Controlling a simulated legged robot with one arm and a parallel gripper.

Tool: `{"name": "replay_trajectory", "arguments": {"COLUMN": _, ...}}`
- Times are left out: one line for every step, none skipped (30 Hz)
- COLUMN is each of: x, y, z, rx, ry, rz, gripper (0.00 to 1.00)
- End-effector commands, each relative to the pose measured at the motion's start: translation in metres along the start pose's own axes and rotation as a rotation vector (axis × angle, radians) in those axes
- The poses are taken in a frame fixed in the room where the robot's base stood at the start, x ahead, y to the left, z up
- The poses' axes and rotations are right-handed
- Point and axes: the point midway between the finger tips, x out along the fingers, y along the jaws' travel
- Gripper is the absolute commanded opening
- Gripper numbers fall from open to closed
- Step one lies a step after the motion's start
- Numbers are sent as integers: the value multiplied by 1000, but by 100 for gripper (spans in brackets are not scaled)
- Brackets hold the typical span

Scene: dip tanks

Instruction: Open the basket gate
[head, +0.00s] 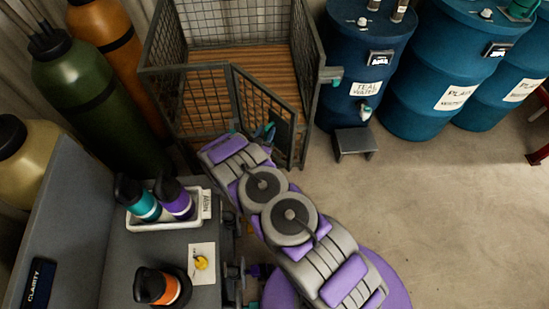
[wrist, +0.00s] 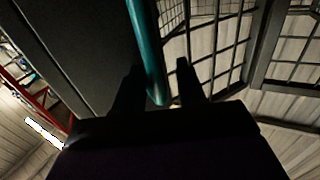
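The basket is a dark metal mesh cage (head: 187,98) with a wooden slatted floor, at the top middle of the head view. Its mesh gate (head: 262,95) stands at an angle to the front side, its right end swung out towards me. A teal handle (head: 269,130) is on the gate's lower right part, partly hidden by my arm. In the wrist view the teal bar (wrist: 149,50) runs between the two dark fingers of my gripper (wrist: 160,85). The fingers are apart, with a gap beside the bar on the right. Contact on the left is unclear.
Blue drums (head: 365,60) stand right of the basket, with a small grey step (head: 355,143) in front. Gas cylinders (head: 95,95) stand left. A grey bench (head: 130,245) with a tray of bottles (head: 150,222) is at lower left. The floor (head: 450,215) at right is clear.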

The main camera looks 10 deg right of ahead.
Motion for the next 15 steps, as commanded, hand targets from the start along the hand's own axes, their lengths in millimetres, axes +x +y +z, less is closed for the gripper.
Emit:
{"name": "replay_trajectory", "arguments": {"x": -13, "y": 7, "z": 0, "rx": -8, "ry": -5, "rz": -3, "gripper": 40}}
{"name": "replay_trajectory", "arguments": {"x": -19, "y": 11, "z": 0, "rx": -8, "ry": -5, "rz": -3, "gripper": 40}}
{"name": "replay_trajectory", "arguments": {"x": -26, "y": 16, "z": -1, "rx": -9, "ry": -6, "rz": -4, "gripper": 40}}
{"name": "replay_trajectory", "arguments": {"x": -32, "y": 20, "z": -1, "rx": -9, "ry": -7, "rz": -4, "gripper": 40}}
{"name": "replay_trajectory", "arguments": {"x": -38, "y": 25, "z": -1, "rx": -11, "ry": -8, "rz": -3, "gripper": 40}}
{"name": "replay_trajectory", "arguments": {"x": -45, "y": 31, "z": -2, "rx": -11, "ry": -7, "rz": -1, "gripper": 40}}
{"name": "replay_trajectory", "arguments": {"x": -51, "y": 34, "z": -3, "rx": -9, "ry": -6, "rz": -1, "gripper": 40}}
{"name": "replay_trajectory", "arguments": {"x": -56, "y": 39, "z": -4, "rx": -10, "ry": -6, "rz": 0, "gripper": 40}}
{"name": "replay_trajectory", "arguments": {"x": -63, "y": 44, "z": -5, "rx": -10, "ry": -5, "rz": -1, "gripper": 40}}
{"name": "replay_trajectory", "arguments": {"x": -69, "y": 49, "z": -6, "rx": -10, "ry": -4, "rz": -2, "gripper": 40}}
{"name": "replay_trajectory", "arguments": {"x": -74, "y": 53, "z": -6, "rx": -10, "ry": -5, "rz": -1, "gripper": 40}}
{"name": "replay_trajectory", "arguments": {"x": -81, "y": 57, "z": -7, "rx": -9, "ry": -5, "rz": -2, "gripper": 40}}
{"name": "replay_trajectory", "arguments": {"x": -86, "y": 61, "z": -8, "rx": -7, "ry": -5, "rz": -2, "gripper": 40}}
{"name": "replay_trajectory", "arguments": {"x": -91, "y": 64, "z": -8, "rx": -7, "ry": -5, "rz": -2, "gripper": 40}}
{"name": "replay_trajectory", "arguments": {"x": -97, "y": 68, "z": -9, "rx": -6, "ry": -6, "rz": -2, "gripper": 40}}
